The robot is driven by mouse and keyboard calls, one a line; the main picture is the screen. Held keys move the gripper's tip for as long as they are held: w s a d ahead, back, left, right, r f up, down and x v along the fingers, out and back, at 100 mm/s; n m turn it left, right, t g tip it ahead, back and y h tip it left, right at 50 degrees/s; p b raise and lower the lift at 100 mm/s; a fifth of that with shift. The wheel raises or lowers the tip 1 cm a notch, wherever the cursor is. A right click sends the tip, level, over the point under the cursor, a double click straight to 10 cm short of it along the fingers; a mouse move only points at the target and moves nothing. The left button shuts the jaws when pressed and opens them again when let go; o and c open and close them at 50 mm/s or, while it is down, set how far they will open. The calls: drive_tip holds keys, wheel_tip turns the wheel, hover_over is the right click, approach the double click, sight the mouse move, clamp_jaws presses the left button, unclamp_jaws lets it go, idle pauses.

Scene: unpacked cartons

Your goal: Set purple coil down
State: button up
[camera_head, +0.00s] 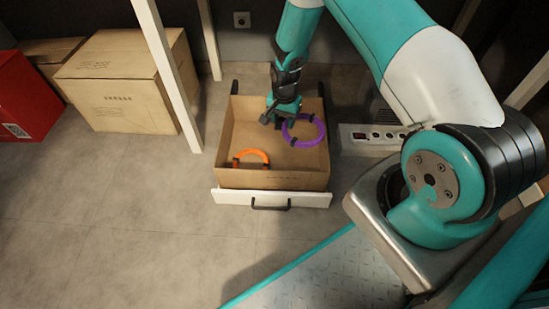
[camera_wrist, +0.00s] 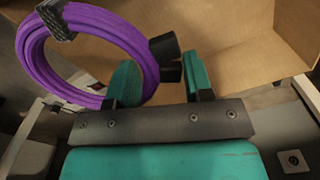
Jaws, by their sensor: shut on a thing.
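The purple coil (camera_head: 321,132) is a ring with dark wraps, over the right part of an open brown box (camera_head: 272,178) in the head view. My gripper (camera_head: 282,114) reaches down into the box from behind and is shut on the coil at its left side. In the wrist view the coil (camera_wrist: 88,22) sticks out to the left of my gripper (camera_wrist: 160,72), its near side at the teal fingers. A dark wrap lies between the fingers. I cannot tell whether the coil touches the box floor.
The box has a white front with a dark handle (camera_head: 270,207).

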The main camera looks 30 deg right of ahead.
sight(282, 160)
wheel_tip(282, 160, down, 19)
drive_tip(key=b, duration=1)
drive_tip(key=shift+f, duration=0.2)
drive_tip(key=shift+f, duration=0.1)
drive_tip(key=shift+f, duration=0.15)
drive_tip(key=o, duration=1)
drive_tip(key=shift+r, duration=0.2)
